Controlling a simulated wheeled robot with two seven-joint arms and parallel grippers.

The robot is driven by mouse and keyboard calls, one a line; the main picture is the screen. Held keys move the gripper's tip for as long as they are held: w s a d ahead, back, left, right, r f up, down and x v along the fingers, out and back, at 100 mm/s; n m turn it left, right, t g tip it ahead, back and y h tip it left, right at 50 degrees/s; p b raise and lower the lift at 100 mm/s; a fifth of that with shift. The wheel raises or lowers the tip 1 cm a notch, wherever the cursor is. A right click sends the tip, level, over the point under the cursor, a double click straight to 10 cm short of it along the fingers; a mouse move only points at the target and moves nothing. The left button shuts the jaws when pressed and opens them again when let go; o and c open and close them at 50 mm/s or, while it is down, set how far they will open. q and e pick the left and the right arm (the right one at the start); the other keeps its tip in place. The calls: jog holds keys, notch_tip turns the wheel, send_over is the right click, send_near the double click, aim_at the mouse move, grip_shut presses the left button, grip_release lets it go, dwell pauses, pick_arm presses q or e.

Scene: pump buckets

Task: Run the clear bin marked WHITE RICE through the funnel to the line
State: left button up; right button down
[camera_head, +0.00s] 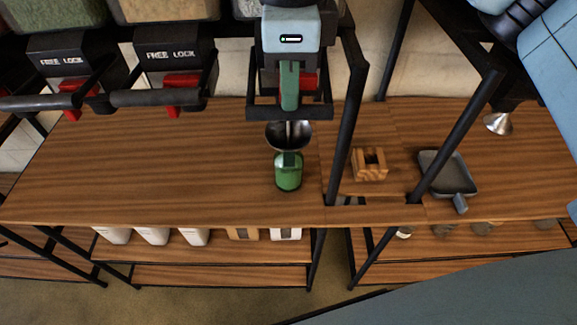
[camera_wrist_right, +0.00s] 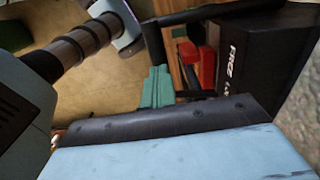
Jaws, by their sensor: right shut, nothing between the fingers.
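Several clear bins hang over black FREE LOCK dispensers; no WHITE RICE marking is readable. The third bin (camera_head: 246,8) has pale contents and is mostly hidden by my right gripper (camera_head: 289,106). That gripper is shut and empty, its green fingers in front of the third dispenser's red lever (camera_head: 308,82). In the wrist view its fingers (camera_wrist_right: 157,88) are beside the red lever (camera_wrist_right: 207,68); contact is unclear. The metal funnel (camera_head: 274,130) is below the fingers, over a green jar (camera_head: 289,180) on the counter. The jar's line and fill are not visible. My left gripper is out of view.
Two more dispensers (camera_head: 62,62) with black handles stand at left. A wooden block holder (camera_head: 369,165) and a grey scoop (camera_head: 447,170) lie right of a black frame post. White cups (camera_head: 152,236) stand on the lower shelf. The counter's left half is clear.

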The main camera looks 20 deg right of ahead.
dwell(0.5)
notch_tip(320, 180, up, 6)
jog(key=p, duration=0.3)
jog(key=shift+s+f, duration=0.1)
jog(key=shift+r+p, duration=1.65)
jog(key=shift+r, duration=0.85)
